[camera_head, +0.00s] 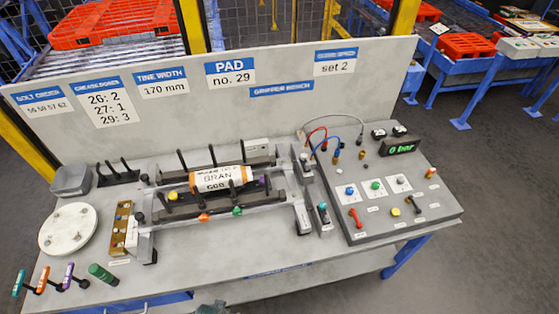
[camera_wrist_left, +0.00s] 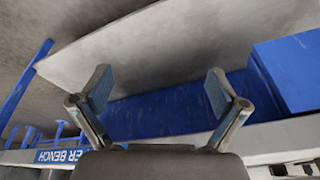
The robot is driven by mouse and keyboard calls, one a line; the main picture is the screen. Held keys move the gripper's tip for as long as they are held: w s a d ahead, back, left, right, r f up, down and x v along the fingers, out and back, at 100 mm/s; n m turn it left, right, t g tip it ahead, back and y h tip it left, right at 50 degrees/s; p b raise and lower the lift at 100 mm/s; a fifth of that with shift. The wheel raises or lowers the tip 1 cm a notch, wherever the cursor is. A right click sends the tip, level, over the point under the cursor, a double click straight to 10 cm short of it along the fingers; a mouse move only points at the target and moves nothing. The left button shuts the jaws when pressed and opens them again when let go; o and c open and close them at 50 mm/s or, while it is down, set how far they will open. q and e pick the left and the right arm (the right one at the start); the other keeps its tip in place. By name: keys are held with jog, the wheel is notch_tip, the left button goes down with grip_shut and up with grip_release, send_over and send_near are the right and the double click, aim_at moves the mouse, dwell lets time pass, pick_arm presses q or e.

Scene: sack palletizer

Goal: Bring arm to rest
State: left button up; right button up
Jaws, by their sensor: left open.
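My left gripper (camera_wrist_left: 158,88) shows in the left wrist view, with its two fingers spread apart and nothing between them. It is below or in front of the workbench (camera_wrist_left: 75,156), whose blue label strip shows upside down at the lower left. In the head view, a small grey part at the bottom edge may be this gripper, but most of it is cut off. The workbench also shows in the head view (camera_head: 350,262), with its top in full sight. My right gripper is in neither view.
A clamp frame (camera_head: 272,212) with a labelled roll (camera_head: 215,179) stands mid-bench. A control panel (camera_head: 385,185) with a "0 bar" display is at the right. A round white plate (camera_head: 68,229) and coloured-handled tools (camera_head: 42,281) lie at the left. An upright sign board (camera_head: 300,105) backs the bench.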

pick_arm(q)
jog(key=s+a+f+g+b, duration=0.15)
jog(key=s+f, duration=0.25)
jog(key=f, duration=0.8)
jog(key=s+f+t+b, duration=0.1)
jog(key=s+f+b, duration=0.3)
jog(key=f, duration=0.8)
jog(key=s+a+f+g+b, duration=0.1)
jog(key=s+a+f, duration=0.1)
jog(key=s+f, duration=0.8)
jog(key=s, duration=0.3)
jog(key=shift+f, duration=0.4)
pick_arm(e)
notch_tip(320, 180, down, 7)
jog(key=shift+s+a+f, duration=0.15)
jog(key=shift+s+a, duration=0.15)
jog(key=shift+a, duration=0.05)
